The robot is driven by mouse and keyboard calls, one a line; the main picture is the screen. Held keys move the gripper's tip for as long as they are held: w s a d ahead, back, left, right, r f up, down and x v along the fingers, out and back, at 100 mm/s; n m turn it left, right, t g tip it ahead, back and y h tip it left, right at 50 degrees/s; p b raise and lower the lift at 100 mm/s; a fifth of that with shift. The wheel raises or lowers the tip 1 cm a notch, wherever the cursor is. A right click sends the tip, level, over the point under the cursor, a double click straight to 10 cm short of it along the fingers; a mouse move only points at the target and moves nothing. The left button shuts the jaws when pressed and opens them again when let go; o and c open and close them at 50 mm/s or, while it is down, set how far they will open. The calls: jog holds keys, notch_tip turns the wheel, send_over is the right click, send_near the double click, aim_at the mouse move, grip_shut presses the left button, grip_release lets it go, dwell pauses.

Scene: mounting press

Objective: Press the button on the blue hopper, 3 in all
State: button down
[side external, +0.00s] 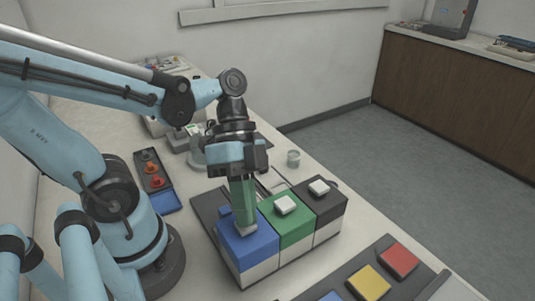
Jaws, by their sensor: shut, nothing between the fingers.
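The blue hopper (250,252) is a blue block on a white lower part, at the left end of a row of three. My gripper (245,230) points down over its top, with greenish fingers shut and empty. The fingertips are at a pale button (246,229) on the blue top and mostly hide it. I cannot tell whether they touch it or how far it is pushed in.
A green hopper (296,234) and a black hopper (331,205), each with a white button, stand close on the right. A dark panel with red (398,260), yellow (369,282) and blue pads lies in front. A small cup (293,158) stands behind.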

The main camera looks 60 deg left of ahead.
dwell(0.4)
jog(key=shift+r, duration=0.85)
jog(key=shift+r, duration=2.5)
dwell(0.6)
notch_tip(320, 180, up, 4)
jog(key=shift+f, duration=0.1)
dwell(0.4)
jog(key=shift+f, duration=4.4)
